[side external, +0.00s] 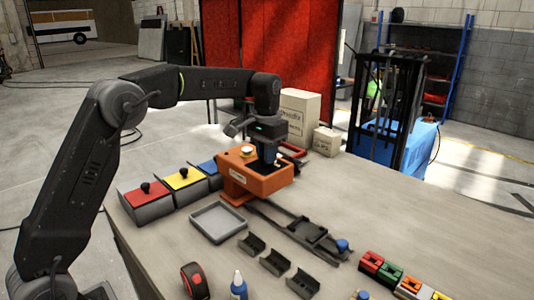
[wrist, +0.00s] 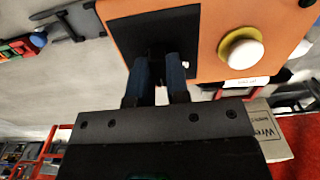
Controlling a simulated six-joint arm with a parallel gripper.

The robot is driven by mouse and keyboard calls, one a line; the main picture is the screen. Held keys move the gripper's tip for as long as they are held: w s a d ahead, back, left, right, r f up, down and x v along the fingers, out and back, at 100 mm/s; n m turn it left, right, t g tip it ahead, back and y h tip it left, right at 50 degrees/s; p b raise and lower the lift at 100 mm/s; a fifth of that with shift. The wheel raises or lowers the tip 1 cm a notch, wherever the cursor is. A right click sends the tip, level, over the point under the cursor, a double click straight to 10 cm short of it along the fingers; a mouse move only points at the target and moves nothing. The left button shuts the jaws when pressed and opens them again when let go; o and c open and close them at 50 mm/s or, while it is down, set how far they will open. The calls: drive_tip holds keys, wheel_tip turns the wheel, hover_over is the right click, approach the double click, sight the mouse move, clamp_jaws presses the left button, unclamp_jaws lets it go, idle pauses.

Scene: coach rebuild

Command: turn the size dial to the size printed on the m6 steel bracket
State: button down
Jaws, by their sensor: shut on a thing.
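The orange machine (side external: 255,185) stands on the table, with a dark panel on its top. My gripper (side external: 268,162) reaches straight down onto that panel. In the wrist view, my gripper (wrist: 158,62) has both blue-grey fingers close together on a dark knob, apparently the size dial (wrist: 156,47); the fingers hide most of it. Its pointer and size marks cannot be read. Several dark brackets, one of them here (side external: 274,262), lie on the table in front; no printed size is legible, so I cannot tell which is the m6 steel bracket.
A white button with a yellow collar (wrist: 242,50) sits beside the panel. Red, yellow and blue lidded boxes (side external: 184,180) stand left of the machine. A grey tray (side external: 218,223) and a dark rail fixture (side external: 305,232) lie in front. Cartons (side external: 299,112) stand behind.

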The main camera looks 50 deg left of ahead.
idle(0.4)
drive_tip(key=c, duration=1.1)
unclamp_jaws()
drive_tip(key=shift+r, duration=0.15)
wheel_tip(320, 180, up, 14)
drive_tip(key=shift+f, duration=0.25)
drive_tip(key=shift+r, duration=0.1)
